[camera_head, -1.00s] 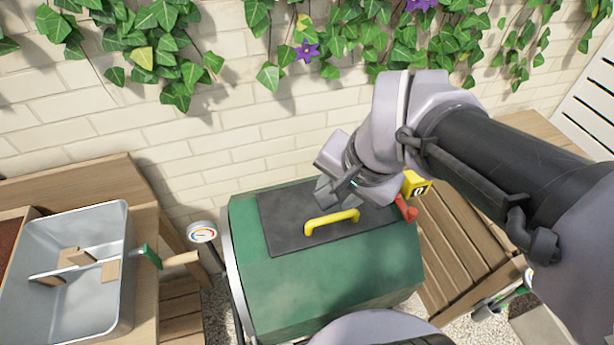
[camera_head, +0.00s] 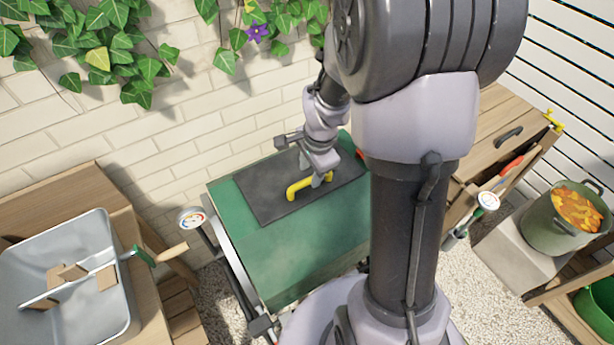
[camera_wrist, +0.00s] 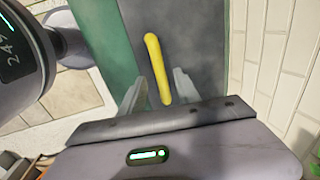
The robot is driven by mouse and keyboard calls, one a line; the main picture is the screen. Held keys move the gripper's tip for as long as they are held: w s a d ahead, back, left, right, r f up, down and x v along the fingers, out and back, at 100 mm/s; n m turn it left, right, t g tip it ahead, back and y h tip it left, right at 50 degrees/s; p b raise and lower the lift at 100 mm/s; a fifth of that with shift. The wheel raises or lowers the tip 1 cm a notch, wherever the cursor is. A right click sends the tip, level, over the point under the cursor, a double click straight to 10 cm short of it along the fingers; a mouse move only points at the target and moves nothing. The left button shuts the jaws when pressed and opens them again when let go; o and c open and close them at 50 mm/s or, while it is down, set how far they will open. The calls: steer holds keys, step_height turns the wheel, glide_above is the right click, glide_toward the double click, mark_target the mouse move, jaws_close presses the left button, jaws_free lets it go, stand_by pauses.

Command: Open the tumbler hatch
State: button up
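The green tumbler (camera_head: 310,245) stands in the middle of the head view. Its dark grey hatch (camera_head: 262,195) lies flat and closed on the top. A yellow bar handle (camera_head: 297,190) sits on the hatch. My gripper (camera_head: 316,181) is at the right end of this handle. In the wrist view, the handle (camera_wrist: 156,65) runs between the two fingers of my open gripper (camera_wrist: 158,90), with a gap visible on both sides. The hatch (camera_wrist: 195,40) shows behind the handle. Whether a finger touches the hatch cannot be told.
A metal tray (camera_head: 65,250) with wooden pieces and a green-handled tool stands on the wooden bench at left. A dial gauge (camera_head: 192,217) stands left of the tumbler. A brick wall is close behind. A green pot (camera_head: 565,220) of orange pieces stands at right.

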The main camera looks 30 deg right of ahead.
mark_target(309, 180)
steer(key=shift+w+f+b, duration=0.15)
steer(key=shift+f, duration=0.65)
steer(key=shift+w+f+b, duration=0.15)
steer(key=shift+f, duration=0.6)
jaws_close()
steer(key=shift+r, duration=0.1)
